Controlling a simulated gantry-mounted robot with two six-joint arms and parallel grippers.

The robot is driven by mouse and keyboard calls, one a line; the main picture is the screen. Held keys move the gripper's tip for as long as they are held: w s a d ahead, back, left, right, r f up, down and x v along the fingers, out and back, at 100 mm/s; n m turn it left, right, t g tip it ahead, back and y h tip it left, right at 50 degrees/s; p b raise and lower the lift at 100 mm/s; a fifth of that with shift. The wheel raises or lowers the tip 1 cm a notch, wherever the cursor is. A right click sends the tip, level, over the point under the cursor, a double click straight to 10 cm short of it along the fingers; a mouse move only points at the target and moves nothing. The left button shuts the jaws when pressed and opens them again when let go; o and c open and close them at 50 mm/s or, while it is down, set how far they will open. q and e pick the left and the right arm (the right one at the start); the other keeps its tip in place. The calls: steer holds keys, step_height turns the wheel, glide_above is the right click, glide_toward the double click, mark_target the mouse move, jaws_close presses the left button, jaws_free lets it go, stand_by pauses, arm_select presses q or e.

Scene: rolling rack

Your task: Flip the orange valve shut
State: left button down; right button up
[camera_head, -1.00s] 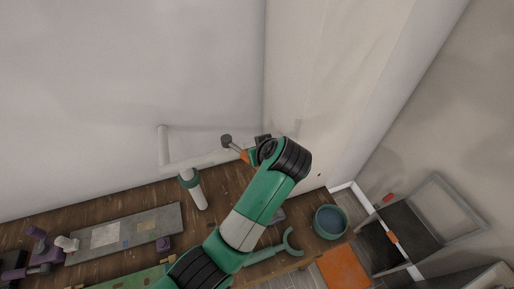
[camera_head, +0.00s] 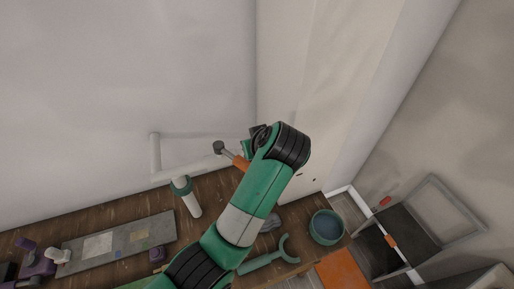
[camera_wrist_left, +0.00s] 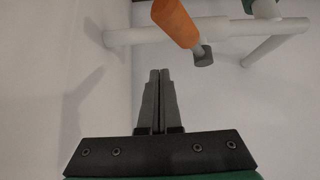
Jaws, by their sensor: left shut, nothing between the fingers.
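The orange valve handle (camera_head: 241,162) shows beside my left arm in the head view, with a grey round end (camera_head: 219,148) at its upper left. In the left wrist view the orange handle (camera_wrist_left: 175,20) slants down from the top edge to its grey end (camera_wrist_left: 203,55), in front of a white pipe (camera_wrist_left: 150,37). My left gripper (camera_wrist_left: 156,72) is shut and empty, with its fingertips below and left of the handle, apart from it in the picture. In the head view my arm largely hides this gripper. My right gripper is not in view.
White pipes (camera_head: 155,155) run along the wall, with a green-collared pipe (camera_head: 190,200) by the wooden bench (camera_head: 110,215). A teal bowl (camera_head: 313,232), a teal wrench (camera_head: 262,262) and a grey board (camera_head: 125,240) lie on the bench. A grey-framed chair (camera_head: 452,192) stands right.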

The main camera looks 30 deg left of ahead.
arm_select(q)
steer(key=s+r, duration=0.4)
steer(key=shift+s+a+r, duration=0.2)
steer(key=shift+a+r, duration=0.15)
steer(key=shift+a, duration=0.1)
